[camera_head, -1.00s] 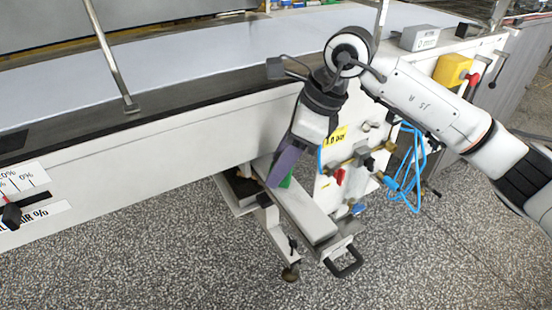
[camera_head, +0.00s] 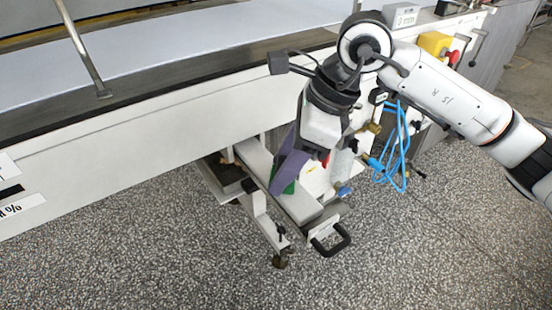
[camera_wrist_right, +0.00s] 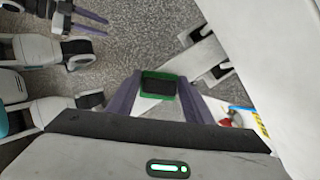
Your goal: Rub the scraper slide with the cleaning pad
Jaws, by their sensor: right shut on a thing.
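My right gripper (camera_head: 283,182) is shut on the green cleaning pad (camera_wrist_right: 158,84), which has a dark middle and sits between its purple fingers. In the head view only a green edge of the pad (camera_head: 290,188) shows beside the fingers. The fingers point down at the pale long slide (camera_head: 301,207), which I take as the scraper slide, with a black handle at its near end. The pad is at or just above its top; contact is hidden. My left gripper (camera_wrist_right: 88,22) shows only in the right wrist view, its purple fingers apart and empty.
The long white machine side (camera_head: 130,150) runs behind the slide. Blue hoses (camera_head: 400,150), small valves and a yellow box with a red button (camera_head: 436,45) are right of the gripper. A dark open tray (camera_head: 226,176) lies left of the slide. Speckled floor is free in front.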

